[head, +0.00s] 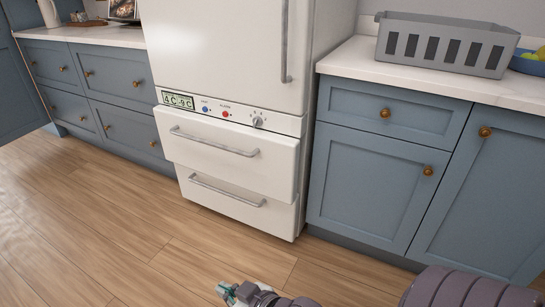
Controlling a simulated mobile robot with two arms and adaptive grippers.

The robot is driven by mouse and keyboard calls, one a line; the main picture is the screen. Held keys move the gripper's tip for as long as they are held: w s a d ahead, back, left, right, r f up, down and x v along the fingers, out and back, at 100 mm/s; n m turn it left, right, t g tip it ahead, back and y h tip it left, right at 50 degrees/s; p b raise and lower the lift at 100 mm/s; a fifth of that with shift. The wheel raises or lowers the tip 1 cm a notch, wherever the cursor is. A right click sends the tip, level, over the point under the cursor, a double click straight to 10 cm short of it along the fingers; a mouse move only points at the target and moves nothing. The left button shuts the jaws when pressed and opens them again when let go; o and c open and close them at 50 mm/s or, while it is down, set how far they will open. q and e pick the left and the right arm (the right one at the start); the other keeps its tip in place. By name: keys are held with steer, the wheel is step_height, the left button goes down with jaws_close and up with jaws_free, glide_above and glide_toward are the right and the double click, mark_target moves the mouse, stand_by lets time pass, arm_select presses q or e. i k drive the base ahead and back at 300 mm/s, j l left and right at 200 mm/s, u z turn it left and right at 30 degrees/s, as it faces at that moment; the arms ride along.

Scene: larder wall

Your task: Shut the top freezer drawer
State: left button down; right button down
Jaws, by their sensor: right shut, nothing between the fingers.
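The white fridge-freezer (225,45) stands between blue cabinets. Below its control panel is the top freezer drawer (215,163), with a grey bar handle (213,142). Its front stands out a little past the panel above and the lower drawer, so it looks slightly open. The lower freezer drawer (235,212) looks flush with the body. My right gripper (226,292) is low at the bottom edge of the head view, over the floor in front of the freezer. It is shut, empty and apart from the drawers. My left gripper is out of view.
Blue cabinets with brass knobs flank the freezer. A grey slotted basket (444,44) and part of a blue bowl (530,63) sit on the right counter (420,75). The wooden floor (120,220) before the drawers is clear.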

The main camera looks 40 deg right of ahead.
mark_target(260, 161)
steer(key=z, duration=0.5)
steer(key=i+z, duration=0.15)
steer(key=z, duration=0.35)
steer(key=i+z, duration=0.1)
steer(key=z, duration=0.35)
steer(key=i+z, duration=0.1)
steer(key=z, duration=0.4)
steer(key=i+z, duration=0.15)
